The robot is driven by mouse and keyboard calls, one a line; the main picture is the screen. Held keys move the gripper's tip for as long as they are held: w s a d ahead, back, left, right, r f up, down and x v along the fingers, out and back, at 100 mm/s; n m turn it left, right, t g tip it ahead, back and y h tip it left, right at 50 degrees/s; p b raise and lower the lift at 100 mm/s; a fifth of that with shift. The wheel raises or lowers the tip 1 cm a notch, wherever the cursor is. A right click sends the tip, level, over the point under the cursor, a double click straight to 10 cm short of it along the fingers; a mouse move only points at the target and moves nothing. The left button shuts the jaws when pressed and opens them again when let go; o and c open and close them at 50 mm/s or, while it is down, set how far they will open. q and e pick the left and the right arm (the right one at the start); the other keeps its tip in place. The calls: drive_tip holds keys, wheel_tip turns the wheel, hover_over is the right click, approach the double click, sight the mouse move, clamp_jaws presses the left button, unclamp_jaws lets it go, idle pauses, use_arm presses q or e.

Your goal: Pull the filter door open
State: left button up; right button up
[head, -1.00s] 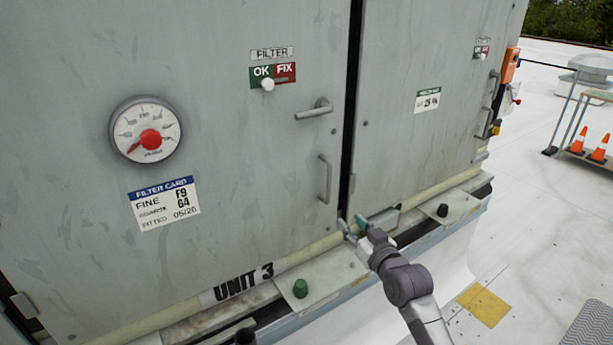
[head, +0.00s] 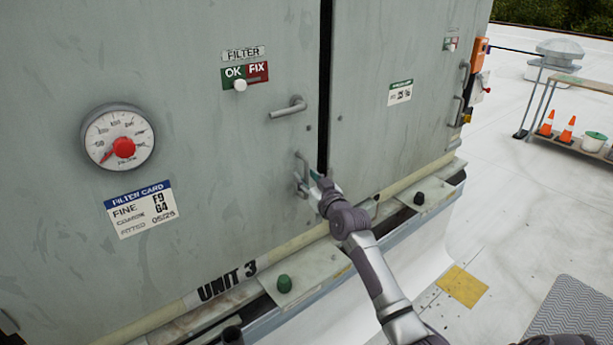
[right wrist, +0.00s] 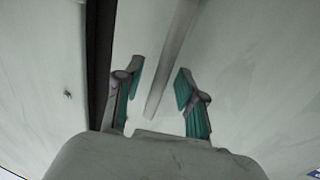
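The filter door (head: 215,150) is a grey-green panel on the left. A dark vertical gap runs along its right edge. It carries a lever handle (head: 288,107) and, below that, a vertical pull handle (head: 301,172). My right gripper (head: 308,184) is at the lower part of the pull handle. In the right wrist view my right gripper (right wrist: 159,88) is open, with teal pads apart. The pull handle bar (right wrist: 172,60) shows between and just beyond the fingertips; I cannot tell whether they touch it. My left gripper is not in view.
The filter door bears a pressure gauge (head: 119,138), a filter card (head: 141,208) and an OK/FIX slider (head: 245,76). A second door (head: 385,120) stands to the right. The roof at right is mostly clear, with a cart (head: 570,148) farther back.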

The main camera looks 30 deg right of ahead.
drive_tip(key=shift+w, duration=0.3)
clamp_jaws()
drive_tip(key=shift+s+f, duration=0.1)
